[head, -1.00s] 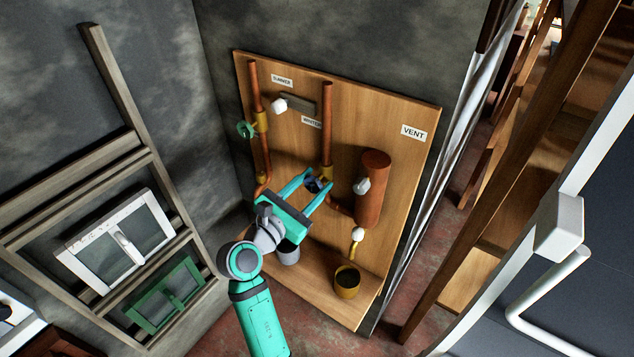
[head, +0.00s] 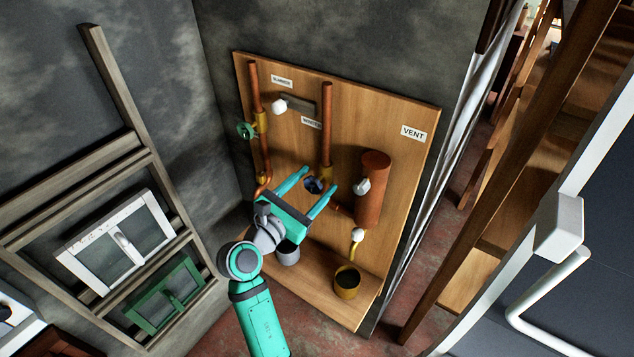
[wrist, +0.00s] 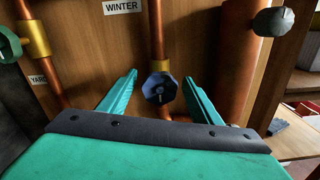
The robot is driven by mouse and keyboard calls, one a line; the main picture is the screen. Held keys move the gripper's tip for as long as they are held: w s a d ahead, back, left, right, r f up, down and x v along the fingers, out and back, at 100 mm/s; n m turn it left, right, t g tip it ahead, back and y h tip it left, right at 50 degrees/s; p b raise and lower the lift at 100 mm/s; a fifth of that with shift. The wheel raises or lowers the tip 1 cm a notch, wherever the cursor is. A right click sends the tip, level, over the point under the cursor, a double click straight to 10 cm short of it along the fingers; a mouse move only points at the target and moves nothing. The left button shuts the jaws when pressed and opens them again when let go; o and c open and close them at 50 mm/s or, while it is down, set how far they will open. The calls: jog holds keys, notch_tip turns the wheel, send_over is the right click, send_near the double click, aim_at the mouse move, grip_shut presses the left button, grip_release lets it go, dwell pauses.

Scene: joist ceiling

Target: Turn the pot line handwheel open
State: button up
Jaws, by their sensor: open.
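A dark blue handwheel (head: 314,185) sits on a brass valve body at the lower end of the middle copper pipe on the wooden board. It also shows in the wrist view (wrist: 160,88), face-on, with a small pale mark. My gripper (head: 321,177) is open, its two teal fingers pointing at the board. In the wrist view the fingers (wrist: 160,77) stand either side of the handwheel, with gaps on both sides; I see no contact. A green handwheel (head: 246,130) is on the left copper pipe. No label reading "pot" is legible.
A copper cylinder (head: 373,185) with a white knob stands right of the blue handwheel. Below are a yellow pot (head: 347,282) and a grey pot (head: 288,253) on the board's ledge. Labels read WINTER (wrist: 122,6), YARD (wrist: 39,80) and VENT (head: 414,133). A wooden rack (head: 75,180) stands left.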

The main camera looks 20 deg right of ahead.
jog(key=shift+a, duration=0.1)
jog(key=v, duration=1)
jog(key=shift+s, duration=0.3)
jog(key=shift+a, duration=0.2)
